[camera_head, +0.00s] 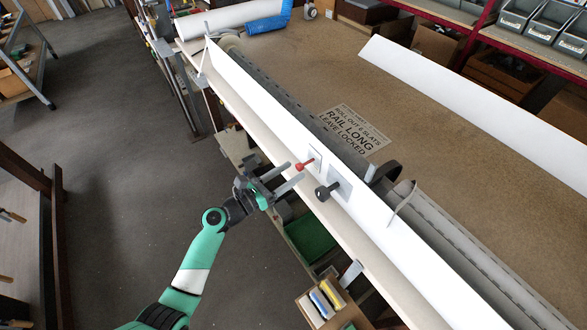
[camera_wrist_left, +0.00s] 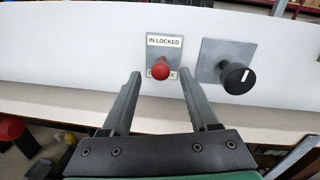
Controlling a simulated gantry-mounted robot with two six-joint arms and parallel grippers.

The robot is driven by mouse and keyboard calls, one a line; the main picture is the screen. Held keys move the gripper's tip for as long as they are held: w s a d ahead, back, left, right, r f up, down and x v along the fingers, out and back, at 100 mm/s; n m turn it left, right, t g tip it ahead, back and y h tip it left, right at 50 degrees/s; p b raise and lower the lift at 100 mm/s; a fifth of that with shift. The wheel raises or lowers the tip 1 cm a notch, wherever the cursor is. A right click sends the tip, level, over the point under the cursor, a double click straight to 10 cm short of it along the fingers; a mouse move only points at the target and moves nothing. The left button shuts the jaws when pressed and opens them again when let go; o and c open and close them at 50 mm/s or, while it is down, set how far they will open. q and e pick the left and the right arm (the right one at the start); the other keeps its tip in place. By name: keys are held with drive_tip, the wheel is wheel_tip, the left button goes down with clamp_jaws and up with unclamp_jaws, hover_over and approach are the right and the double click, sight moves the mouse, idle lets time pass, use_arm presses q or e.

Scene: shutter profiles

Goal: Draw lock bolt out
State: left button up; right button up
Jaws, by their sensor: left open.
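The lock bolt has a red knob (camera_head: 301,166) on a small pale plate fixed to the long white rail (camera_head: 260,116). In the left wrist view the red knob (camera_wrist_left: 160,72) sits below a label reading "IN LOCKED"; a lower label is partly hidden. My left gripper (camera_head: 287,175) is open and empty in front of the rail. In the wrist view its two fingers point at the rail, one on each side of the red knob, apart from it. My right gripper is not in view.
A black knob (camera_head: 323,193) on a grey square plate (camera_wrist_left: 212,60) is just right of the bolt. A sign (camera_head: 353,130) on the brown bench reads "RAIL LONG LEAVE LOCKED". A grey roller lies behind the rail. A loose white profile (camera_head: 470,98) lies further back.

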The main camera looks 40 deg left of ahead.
use_arm(q)
drive_tip(key=s+a+p, duration=0.1)
drive_tip(key=s+p, duration=0.1)
drive_tip(key=s, duration=0.7)
drive_tip(key=shift+s+a, duration=0.3)
drive_tip(key=shift+s, duration=0.1)
